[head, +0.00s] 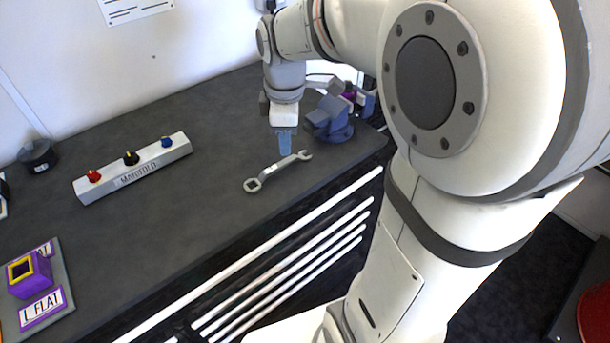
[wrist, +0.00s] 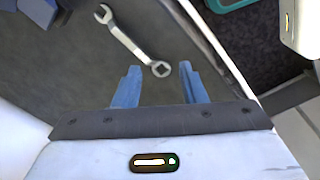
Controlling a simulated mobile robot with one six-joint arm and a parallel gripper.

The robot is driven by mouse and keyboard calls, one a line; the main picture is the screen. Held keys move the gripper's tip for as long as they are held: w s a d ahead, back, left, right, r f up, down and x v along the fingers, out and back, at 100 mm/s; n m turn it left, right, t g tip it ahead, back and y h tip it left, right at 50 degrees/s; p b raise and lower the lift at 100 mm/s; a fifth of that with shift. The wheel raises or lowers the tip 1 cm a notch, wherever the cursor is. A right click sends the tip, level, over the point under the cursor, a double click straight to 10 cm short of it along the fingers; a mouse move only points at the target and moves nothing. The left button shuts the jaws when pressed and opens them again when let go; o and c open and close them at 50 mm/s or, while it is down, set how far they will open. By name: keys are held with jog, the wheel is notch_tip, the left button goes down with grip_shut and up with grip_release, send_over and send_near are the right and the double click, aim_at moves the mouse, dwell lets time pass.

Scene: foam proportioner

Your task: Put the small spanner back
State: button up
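The small spanner (head: 278,172) is silver-grey and appears to lie flat on the dark bench top. Its ring end points front left and its open jaw points back right, towards the vise. My gripper (head: 285,151) points down just above and behind the spanner's middle in the head view. In the wrist view the spanner (wrist: 134,43) runs from its open jaw at upper left to its ring end near the gap between my blue fingertips (wrist: 159,76). The fingers are apart with nothing held between them. I cannot tell the exact height of the fingertips above the spanner.
A blue vise (head: 330,118) stands close right of my gripper. A white manifold block (head: 132,170) with red, black and blue knobs is at left. A purple block (head: 30,275) sits on a labelled plate at front left. The bench (head: 150,245) is clear between.

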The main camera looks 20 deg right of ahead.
jog(key=s+m+t, duration=0.2)
jog(key=s+m, duration=1.1)
jog(key=shift+s+f+m, duration=0.25)
jog(key=shift+s+m, duration=0.1)
jog(key=shift+m, duration=0.05)
jog(key=shift+a, duration=0.1)
jog(key=shift+c, duration=0.7)
